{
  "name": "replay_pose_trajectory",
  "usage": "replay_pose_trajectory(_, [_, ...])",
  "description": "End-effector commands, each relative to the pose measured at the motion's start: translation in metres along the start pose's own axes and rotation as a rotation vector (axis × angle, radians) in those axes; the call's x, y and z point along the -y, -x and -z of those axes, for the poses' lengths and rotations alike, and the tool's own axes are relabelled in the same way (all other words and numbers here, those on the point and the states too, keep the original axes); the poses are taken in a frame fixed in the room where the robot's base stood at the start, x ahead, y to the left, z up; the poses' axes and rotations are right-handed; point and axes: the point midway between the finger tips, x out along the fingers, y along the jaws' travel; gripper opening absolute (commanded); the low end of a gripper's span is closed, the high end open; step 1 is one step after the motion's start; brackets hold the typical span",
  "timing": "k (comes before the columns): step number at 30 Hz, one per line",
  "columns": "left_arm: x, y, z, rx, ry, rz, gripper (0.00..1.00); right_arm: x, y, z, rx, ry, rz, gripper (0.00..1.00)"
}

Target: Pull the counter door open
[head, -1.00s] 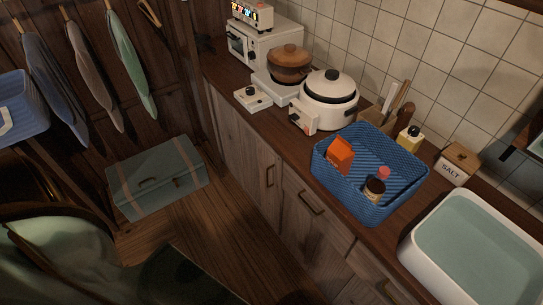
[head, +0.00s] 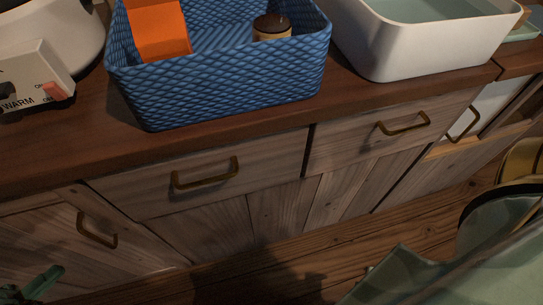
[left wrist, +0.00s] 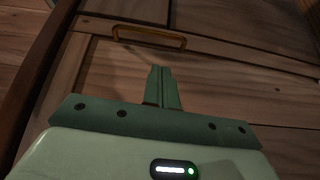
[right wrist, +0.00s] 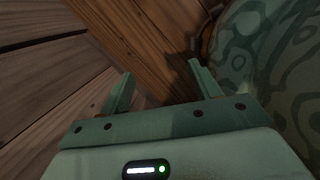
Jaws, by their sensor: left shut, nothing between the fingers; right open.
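The wooden counter door (head: 50,245) at the lower left of the head view looks shut, with a brass bar handle (head: 97,232) near its right side. My left gripper (head: 42,284) shows only partly at the lower left corner, left of and below that handle, apart from it. In the left wrist view its fingers (left wrist: 161,72) are together and empty, pointing at a wooden panel. A brass handle (left wrist: 150,37) lies just beyond the fingertips, not held. My right gripper (right wrist: 158,85) is open and empty over floorboards in the right wrist view.
Above the doors are drawer fronts with brass handles (head: 205,174) (head: 403,124). The countertop (head: 60,140) carries a blue basket (head: 220,85), a white cooker (head: 35,70) and a white basin (head: 420,40). Bare wooden floor (head: 270,270) lies before the cabinets.

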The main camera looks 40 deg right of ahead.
Motion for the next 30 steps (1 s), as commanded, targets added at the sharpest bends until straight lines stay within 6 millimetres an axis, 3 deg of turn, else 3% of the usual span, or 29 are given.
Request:
replay_pose_trajectory(5, [-0.002,-0.008,-0.001,0.039,0.055,-0.008,0.0,-0.004,0.0,0.002,0.005,0.007,-0.007,0.63])
replay_pose_trajectory(19, [-0.002,-0.086,-0.004,0.035,0.053,-0.01,0.0,-0.024,0.022,0.014,0.0,0.022,-0.049,0.63])
replay_pose_trajectory(30, [-0.003,-0.098,-0.004,0.033,0.051,-0.009,0.0,-0.03,0.03,0.017,0.0,0.027,-0.064,0.63])
